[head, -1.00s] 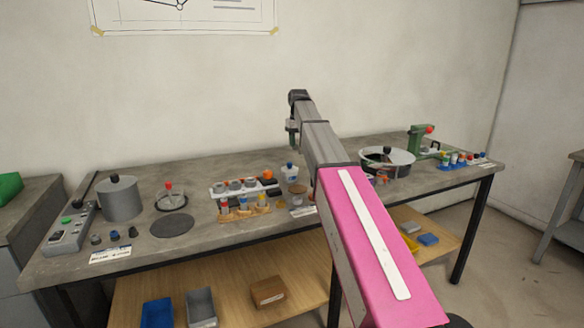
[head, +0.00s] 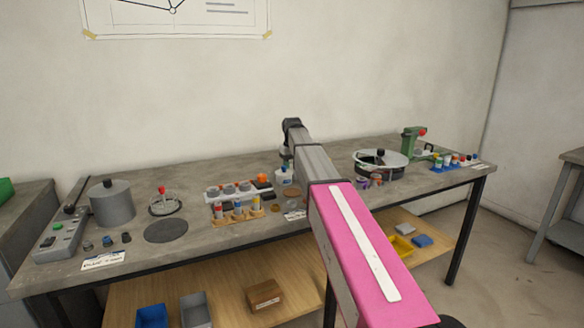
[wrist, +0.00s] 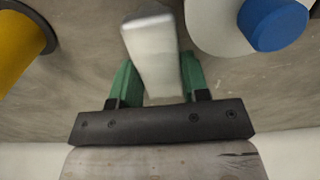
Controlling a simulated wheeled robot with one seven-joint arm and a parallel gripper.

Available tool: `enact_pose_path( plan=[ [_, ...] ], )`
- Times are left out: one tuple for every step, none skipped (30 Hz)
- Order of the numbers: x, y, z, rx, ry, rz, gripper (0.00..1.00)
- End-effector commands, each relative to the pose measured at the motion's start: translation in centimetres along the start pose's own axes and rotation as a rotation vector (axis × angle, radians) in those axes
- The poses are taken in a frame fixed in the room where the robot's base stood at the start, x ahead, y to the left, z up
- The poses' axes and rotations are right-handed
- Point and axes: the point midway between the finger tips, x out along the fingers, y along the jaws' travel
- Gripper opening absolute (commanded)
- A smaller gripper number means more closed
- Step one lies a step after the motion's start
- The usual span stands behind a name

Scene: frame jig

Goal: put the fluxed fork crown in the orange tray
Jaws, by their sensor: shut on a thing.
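In the wrist view my gripper (wrist: 153,85) has its two green fingers shut on a pale grey, smooth, block-like piece (wrist: 150,50). The piece sticks out beyond the fingertips over the grey bench top. I cannot tell from its shape whether it is the fork crown, and no flux is discernible on it. In the head view the fingers and the held piece are hidden by my arm, whose far end is above the middle of the bench (head: 210,265). I cannot make out an orange tray for certain in either view.
A white bottle with a blue cap (wrist: 272,25) stands right of the held piece, and a yellow cylinder (wrist: 18,50) is at left. A wooden rack of coloured cylinders (head: 238,216), a grey pot (head: 112,205) and a round pan (head: 400,159) stand on the bench. Bins sit below.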

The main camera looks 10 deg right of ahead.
Motion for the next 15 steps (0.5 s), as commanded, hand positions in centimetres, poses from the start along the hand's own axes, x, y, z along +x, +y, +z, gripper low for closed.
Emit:
enact_pose_path(
  plan=[
    [0.00,0.00,-0.01,0.000,0.000,0.000,0.13],
    [0.05,0.00,0.00,0.000,0.000,0.000,0.13],
    [0.15,0.00,0.00,0.000,0.000,0.000,0.13],
    [0.23,0.00,0.01,0.000,0.000,0.000,0.13],
    [0.27,0.00,0.00,0.000,0.000,0.000,0.45],
    [0.24,0.00,0.00,0.000,0.000,0.000,0.53],
    [0.23,0.00,0.00,0.000,0.000,0.000,0.53],
    [0.23,0.00,0.00,0.000,0.000,0.000,0.53],
    [0.23,0.00,0.00,0.000,0.000,0.000,0.53],
    [0.23,0.00,0.00,0.000,0.000,0.000,0.53],
    [0.23,0.00,0.00,0.000,0.000,0.000,0.53],
    [0.23,0.00,0.00,0.000,0.000,0.000,0.53],
    [0.22,0.00,-0.01,0.000,0.000,0.000,0.53],
    [0.19,0.00,-0.01,0.000,0.000,0.000,0.53],
    [0.09,0.00,-0.01,0.000,0.000,0.000,0.53]
  ],
)
